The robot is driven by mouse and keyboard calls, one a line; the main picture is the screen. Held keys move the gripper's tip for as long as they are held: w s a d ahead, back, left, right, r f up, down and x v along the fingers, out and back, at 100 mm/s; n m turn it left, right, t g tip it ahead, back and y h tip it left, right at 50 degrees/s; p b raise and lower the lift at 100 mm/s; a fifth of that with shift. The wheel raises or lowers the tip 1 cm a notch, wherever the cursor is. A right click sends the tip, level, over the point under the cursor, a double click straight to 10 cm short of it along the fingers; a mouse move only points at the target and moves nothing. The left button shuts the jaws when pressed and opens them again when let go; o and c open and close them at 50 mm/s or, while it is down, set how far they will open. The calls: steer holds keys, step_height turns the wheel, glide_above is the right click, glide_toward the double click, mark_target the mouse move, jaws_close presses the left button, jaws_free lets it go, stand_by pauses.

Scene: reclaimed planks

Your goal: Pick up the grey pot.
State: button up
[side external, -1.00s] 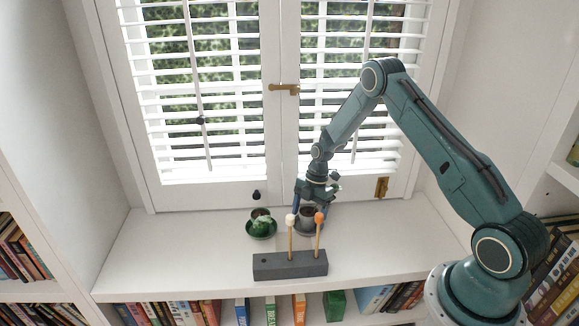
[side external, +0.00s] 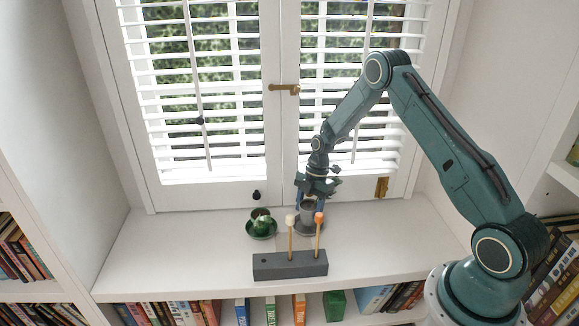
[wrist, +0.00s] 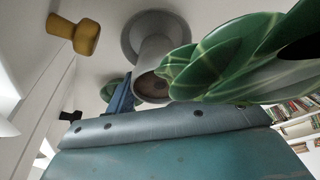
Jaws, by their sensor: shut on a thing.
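The grey pot (side external: 307,208) is held between my gripper's fingers (side external: 313,200), over a grey saucer (side external: 311,228) on the white sill. In the wrist view the pot (wrist: 150,62) shows brown soil in its mouth, and the saucer (wrist: 135,28) lies beyond it. A blue finger (wrist: 122,98) is beside the pot; the other finger is hidden. The pot looks slightly above the saucer, though the gap is hard to see. Large green leaves (wrist: 235,65) cover part of the wrist view close to the camera.
A green saucer (side external: 262,234) with a small plant stands left of the pot. In front is a dark grey block (side external: 285,267) holding two sticks, one white-tipped (side external: 290,219), one orange-tipped (side external: 319,217). The shuttered window (side external: 240,190) is close behind. The sill's left side is clear.

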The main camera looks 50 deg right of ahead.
step_height(320, 180, up, 18)
steer(key=shift+f, duration=0.2)
steer(key=shift+r, duration=0.2)
stand_by(0.7)
steer(key=shift+r, duration=1.25)
step_height(320, 180, down, 19)
steer(key=m, duration=0.2)
steer(key=m+t, duration=0.1)
steer(key=shift+w+r+m, duration=0.1)
steer(key=shift+r+m, duration=0.1)
steer(key=shift+m, duration=0.2)
steer(key=shift+f, duration=0.35)
steer(key=shift+f, duration=0.15)
steer(key=shift+f, duration=1.35)
